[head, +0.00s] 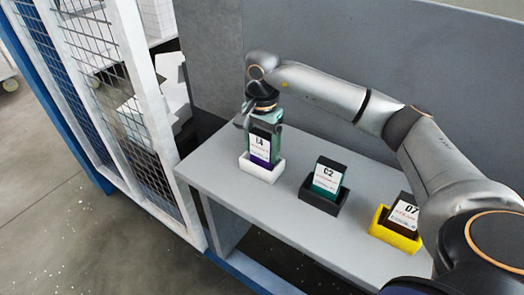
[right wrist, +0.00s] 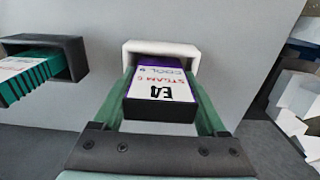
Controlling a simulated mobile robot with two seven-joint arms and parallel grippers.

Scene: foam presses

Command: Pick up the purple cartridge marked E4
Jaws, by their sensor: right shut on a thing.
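The purple cartridge marked E4 (head: 261,149) stands in a white holder (head: 262,171) at the left end of the grey bench. In the right wrist view the cartridge (right wrist: 158,88) shows its white label and dark top end, with its lower part inside the white holder (right wrist: 162,47). My right gripper (head: 264,127) is above the holder and shut on the cartridge. Its green fingers (right wrist: 162,112) lie along both sides of it. My left gripper is not in view.
A green cartridge marked C2 (head: 328,176) sits in a black holder (head: 322,198). A brown cartridge marked 07 (head: 404,212) sits in a yellow holder (head: 396,235). A mesh fence (head: 110,90) stands left of the bench (head: 215,165), and a grey wall (head: 330,40) rises behind.

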